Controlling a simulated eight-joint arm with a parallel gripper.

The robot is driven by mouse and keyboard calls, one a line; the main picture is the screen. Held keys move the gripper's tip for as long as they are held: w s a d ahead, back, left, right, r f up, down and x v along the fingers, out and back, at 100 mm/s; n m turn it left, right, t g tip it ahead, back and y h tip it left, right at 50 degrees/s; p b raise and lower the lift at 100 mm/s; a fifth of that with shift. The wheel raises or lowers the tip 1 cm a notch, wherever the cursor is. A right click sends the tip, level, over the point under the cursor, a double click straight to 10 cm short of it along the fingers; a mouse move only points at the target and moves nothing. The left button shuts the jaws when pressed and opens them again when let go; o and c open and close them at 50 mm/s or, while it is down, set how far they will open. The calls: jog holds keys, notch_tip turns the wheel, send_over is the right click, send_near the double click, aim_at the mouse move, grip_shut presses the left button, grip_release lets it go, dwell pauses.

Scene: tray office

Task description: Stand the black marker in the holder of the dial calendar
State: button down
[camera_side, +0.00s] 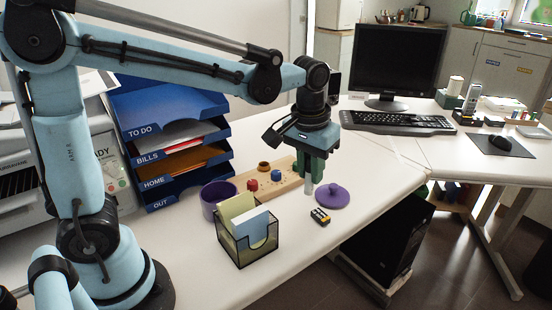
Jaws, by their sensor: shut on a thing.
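The dial calendar is a long light wooden block (285,184) with a red knob (252,185), a blue knob (277,175) and a dark-topped brown round part (264,167). My gripper (309,176) points down at the block's right end, its green fingers shut on a slim upright thing. Only a pale grey lower end (308,188) shows below the fingers; I take it for the black marker, though no black part of it can be made out. I cannot tell whether it touches the block or table. The holder is not clearly visible.
A purple lid (332,196) and a small black-and-yellow item (320,216) lie close to my gripper. A purple pot (217,197) and a mesh note box (249,249) stand left. Blue letter trays (170,113) stand behind. The table's front edge is near.

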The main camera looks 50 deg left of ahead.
jog(key=w+a+f+n, duration=0.2)
jog(key=a, duration=0.9)
jog(key=w+a+f+n, duration=0.2)
jog(key=a+f+n, duration=0.1)
jog(key=a, duration=0.9)
jog(key=shift+w+a+f, duration=0.15)
jog(key=shift+w+f, duration=0.05)
jog(key=shift+f, duration=0.1)
jog(key=shift+f, duration=2.15)
dwell(2.1)
jog(key=shift+c, duration=2.4)
grip_release()
